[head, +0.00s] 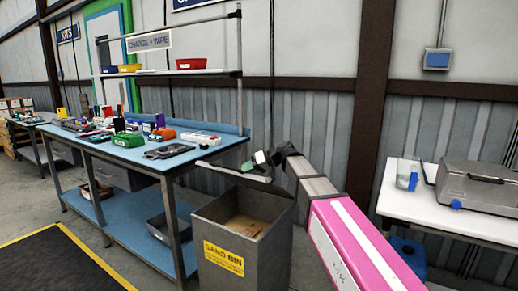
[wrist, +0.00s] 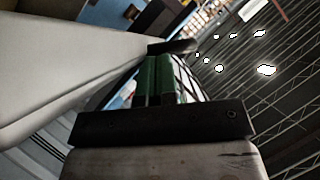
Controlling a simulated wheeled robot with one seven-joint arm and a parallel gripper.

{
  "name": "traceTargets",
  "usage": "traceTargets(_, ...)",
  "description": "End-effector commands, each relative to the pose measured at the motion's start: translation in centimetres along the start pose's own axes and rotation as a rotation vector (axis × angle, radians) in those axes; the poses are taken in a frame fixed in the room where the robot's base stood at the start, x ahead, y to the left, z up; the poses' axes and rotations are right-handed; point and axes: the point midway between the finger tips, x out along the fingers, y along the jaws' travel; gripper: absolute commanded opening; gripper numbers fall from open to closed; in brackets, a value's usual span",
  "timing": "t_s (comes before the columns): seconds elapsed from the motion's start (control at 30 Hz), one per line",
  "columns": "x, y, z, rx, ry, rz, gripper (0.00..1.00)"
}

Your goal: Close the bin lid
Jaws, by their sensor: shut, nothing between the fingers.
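The grey metal sand bin (head: 213,222) stands on the floor with a yellow label on its front. Its top is open and brown contents show inside. A large pale grey surface, probably the lid (wrist: 70,75), lies close on the left there.
A blue-topped workbench (head: 115,150) with tools and small boxes stands left of the bin. A white table (head: 450,218) with a grey case (head: 478,187) stands at the right. A blue container (head: 408,255) is under it. Floor in front of the bench is clear.

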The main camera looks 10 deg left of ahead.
Motion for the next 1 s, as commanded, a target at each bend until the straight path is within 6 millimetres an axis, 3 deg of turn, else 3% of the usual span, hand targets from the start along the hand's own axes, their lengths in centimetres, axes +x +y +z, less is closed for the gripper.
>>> traceTargets(0.03,1.0,-0.5,2.2,-0.032,-0.003,0.021,0.0)
traceTargets(0.4,6.8,0.9,10.7,-0.253,-0.003,0.166,0.0)
traceTargets(0.7,10.5,3.4,16.2,-0.401,-0.002,0.264,0.0)
traceTargets(1.0,13.0,5.9,19.8,-0.452,-0.001,0.297,0.0)
